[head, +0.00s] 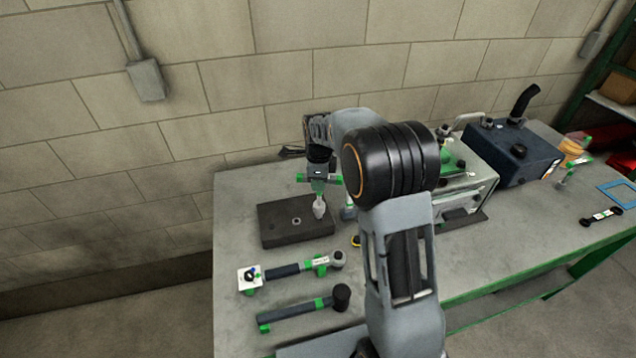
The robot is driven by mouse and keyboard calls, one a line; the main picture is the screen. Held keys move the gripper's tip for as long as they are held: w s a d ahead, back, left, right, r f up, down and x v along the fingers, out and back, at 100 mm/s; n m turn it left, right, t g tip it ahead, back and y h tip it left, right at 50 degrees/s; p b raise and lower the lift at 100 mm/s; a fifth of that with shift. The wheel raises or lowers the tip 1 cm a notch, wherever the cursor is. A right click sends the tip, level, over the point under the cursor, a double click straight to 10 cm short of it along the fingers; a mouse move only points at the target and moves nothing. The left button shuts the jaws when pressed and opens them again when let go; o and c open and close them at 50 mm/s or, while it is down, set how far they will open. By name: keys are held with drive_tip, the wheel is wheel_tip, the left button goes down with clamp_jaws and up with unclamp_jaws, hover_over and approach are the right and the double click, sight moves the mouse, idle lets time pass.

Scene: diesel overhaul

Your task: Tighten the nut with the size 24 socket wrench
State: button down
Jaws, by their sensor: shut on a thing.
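My gripper (318,181) is at the back left of the workbench, pointing down. It is shut on a small tool with a pale grey lower end (319,208); green parts show around the jaws, and I cannot read a size on it. The grey end is over the right part of a dark flat block (275,237). A small round nut (296,221) sits on top of the block, just left of the grey end. I cannot tell whether the grey end touches the block.
A labelled wrench (287,269) with a grey head and a black-headed wrench (295,311) lie in front of the block. A white tag (249,280) is at the left. A grey-green machine (475,175) and blue box (512,152) fill the back right.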

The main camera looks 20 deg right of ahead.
drive_tip(key=shift+r, duration=0.6)
drive_tip(key=shift+r+p, duration=0.5)
drive_tip(key=shift+r, duration=2.45)
